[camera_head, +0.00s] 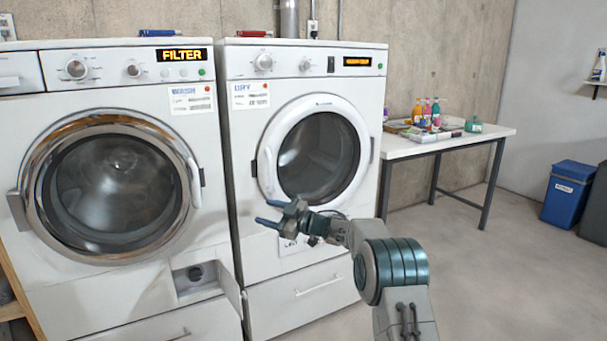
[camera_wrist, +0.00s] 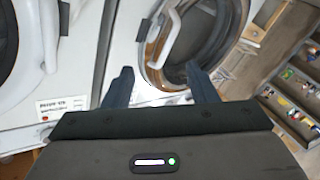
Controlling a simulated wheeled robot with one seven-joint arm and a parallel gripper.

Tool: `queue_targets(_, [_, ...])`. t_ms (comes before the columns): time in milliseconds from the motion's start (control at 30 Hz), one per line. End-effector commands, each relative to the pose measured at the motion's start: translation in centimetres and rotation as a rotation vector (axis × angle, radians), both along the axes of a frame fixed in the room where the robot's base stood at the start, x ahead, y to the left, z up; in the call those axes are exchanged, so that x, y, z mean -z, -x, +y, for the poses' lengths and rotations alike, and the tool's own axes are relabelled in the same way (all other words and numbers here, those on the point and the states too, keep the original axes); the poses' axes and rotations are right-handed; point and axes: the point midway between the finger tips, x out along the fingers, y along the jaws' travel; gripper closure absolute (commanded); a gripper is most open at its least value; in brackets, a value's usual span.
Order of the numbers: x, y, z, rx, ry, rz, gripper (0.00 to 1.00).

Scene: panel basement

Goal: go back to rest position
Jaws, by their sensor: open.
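My gripper (camera_head: 265,213) is open and empty, held out in front of the right machine. In the wrist view its two dark fingers (camera_wrist: 158,76) stand apart with nothing between them. The left machine (camera_head: 205,130) has a chrome-ringed round door (camera_head: 112,185), which looks shut, and a display reading FILTER (camera_head: 181,55). A small recess with a round dark filter knob (camera_head: 195,273) shows low on its front. The right machine (camera_head: 232,130) has a white-ringed door (camera_head: 318,150) that looks shut. My gripper overlaps its lower front in the head view; contact is not visible.
A white table (camera_head: 480,134) with bottles (camera_head: 427,112) and trays stands at the right back. A blue bin (camera_head: 569,193) stands at the far right. The floor (camera_head: 480,270) between is clear. The wrist view shows a shelf with small items (camera_wrist: 295,95).

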Motion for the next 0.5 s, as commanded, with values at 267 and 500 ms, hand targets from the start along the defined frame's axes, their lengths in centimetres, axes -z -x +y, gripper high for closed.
queue_targets(267, [-12.6,0.1,-6.9,0.449,0.040,0.079,0.48])
queue_targets(500, [-18.6,4.7,-14.4,0.794,0.099,0.242,0.48])
